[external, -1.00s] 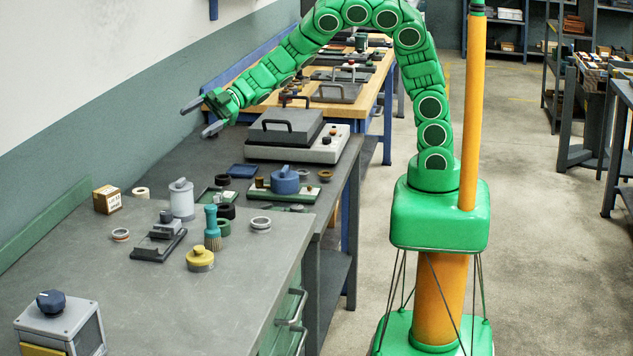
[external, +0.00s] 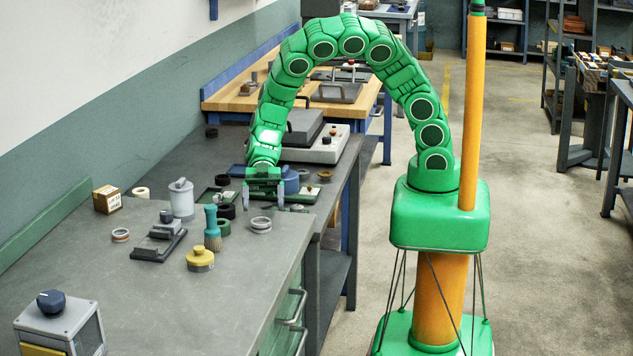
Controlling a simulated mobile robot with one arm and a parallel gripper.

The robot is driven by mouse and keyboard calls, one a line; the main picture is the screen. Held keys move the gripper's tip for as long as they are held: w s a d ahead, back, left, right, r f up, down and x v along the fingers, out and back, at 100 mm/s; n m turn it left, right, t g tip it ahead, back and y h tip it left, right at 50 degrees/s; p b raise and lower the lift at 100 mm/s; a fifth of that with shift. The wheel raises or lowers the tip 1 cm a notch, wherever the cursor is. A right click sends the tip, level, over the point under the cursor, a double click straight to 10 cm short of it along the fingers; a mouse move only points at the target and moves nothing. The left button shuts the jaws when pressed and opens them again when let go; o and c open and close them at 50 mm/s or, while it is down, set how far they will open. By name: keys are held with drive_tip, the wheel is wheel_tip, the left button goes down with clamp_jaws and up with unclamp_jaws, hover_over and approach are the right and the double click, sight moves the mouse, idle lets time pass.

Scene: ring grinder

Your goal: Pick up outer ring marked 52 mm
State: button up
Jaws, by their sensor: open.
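No 52 mm marking is readable, so I cannot tell which ring bears it. A silver ring (external: 260,225), perhaps a stack, lies near the right edge of the front grey bench. A small ring with a reddish inside (external: 120,235) lies further left, and a pale ring (external: 141,193) lies by a cardboard box. My gripper (external: 263,204) is open and empty, fingers pointing down. In the picture it is just above the silver ring; its height over the bench is unclear.
A white canister (external: 181,200), a teal-handled brush (external: 212,230), a dark fixture (external: 159,241) and a yellow-topped pot (external: 200,260) stand close by on the left. A blue pot (external: 291,180) stands partly behind my gripper. The front bench top (external: 130,310) is largely clear.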

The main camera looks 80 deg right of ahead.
sight(261, 228)
drive_tip(key=shift+w+r+x, duration=0.1)
drive_tip(key=shift+w+x, duration=0.05)
drive_tip(key=shift+x, duration=1.05)
drive_tip(key=shift+w+r+x, duration=0.1)
drive_tip(key=shift+w+x, duration=0.05)
drive_tip(key=shift+x, duration=1.95)
drive_tip(key=c, duration=1.2)
drive_tip(key=shift+r, duration=0.15)
drive_tip(key=shift+r, duration=0.5)
wheel_tip(261, 228, up, 2)
drive_tip(key=shift+r, duration=0.1)
drive_tip(key=s+d+r, duration=0.6)
drive_tip(key=s, duration=0.1)
drive_tip(key=s+d+r, duration=0.3)
drive_tip(key=shift+s+r, duration=0.25)
drive_tip(key=shift+r, duration=0.05)
